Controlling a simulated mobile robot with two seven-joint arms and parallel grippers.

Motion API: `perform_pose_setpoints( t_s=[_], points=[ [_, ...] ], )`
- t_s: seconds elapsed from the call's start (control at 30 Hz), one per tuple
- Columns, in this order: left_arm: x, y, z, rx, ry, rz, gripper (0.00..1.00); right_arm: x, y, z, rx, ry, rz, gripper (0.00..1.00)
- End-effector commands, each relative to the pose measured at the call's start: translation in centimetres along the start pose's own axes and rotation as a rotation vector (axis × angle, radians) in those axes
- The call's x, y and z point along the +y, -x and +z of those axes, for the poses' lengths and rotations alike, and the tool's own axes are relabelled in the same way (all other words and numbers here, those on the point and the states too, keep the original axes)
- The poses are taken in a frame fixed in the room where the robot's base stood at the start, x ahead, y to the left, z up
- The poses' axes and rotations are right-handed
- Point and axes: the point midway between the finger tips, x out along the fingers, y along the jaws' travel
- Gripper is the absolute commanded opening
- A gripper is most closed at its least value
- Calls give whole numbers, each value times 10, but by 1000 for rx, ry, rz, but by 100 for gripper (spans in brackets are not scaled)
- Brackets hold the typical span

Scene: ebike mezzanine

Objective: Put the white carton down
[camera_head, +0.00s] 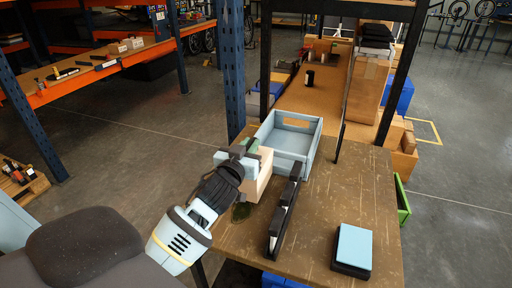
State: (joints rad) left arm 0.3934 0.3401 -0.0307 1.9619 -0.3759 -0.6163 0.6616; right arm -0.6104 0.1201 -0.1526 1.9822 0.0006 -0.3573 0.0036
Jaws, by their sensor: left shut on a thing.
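My left gripper (246,152) comes in from the lower left over the near-left part of the brown table (318,220). It is shut on the white carton (261,180), which looks cream coloured and is partly hidden behind the gripper and wrist. The carton is at the table's left edge, in front of the light blue crate (290,138). I cannot tell whether its underside touches the table. My right gripper is not in view.
A long black rack with white parts (284,216) stands right of the carton. A small dark green item (241,212) lies near the left edge. A blue-topped black box (352,248) sits at the near right. The table's right-hand middle is clear. A blue post (231,70) rises behind.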

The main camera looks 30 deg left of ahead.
Motion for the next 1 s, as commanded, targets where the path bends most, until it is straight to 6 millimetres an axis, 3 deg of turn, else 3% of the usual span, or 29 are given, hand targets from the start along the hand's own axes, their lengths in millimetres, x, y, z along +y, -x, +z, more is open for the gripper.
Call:
perform_pose_setpoints(
  t_s=[0.23,0.6,0.8,1.0],
  points=[
    [-31,16,-6,6,-4,0,0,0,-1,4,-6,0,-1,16],
    [-99,52,-12,3,-5,1,0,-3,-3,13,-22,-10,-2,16],
    [-117,61,-14,6,-2,1,0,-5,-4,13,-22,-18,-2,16],
    [-123,64,-16,7,-2,2,0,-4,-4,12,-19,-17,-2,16]
  ],
)
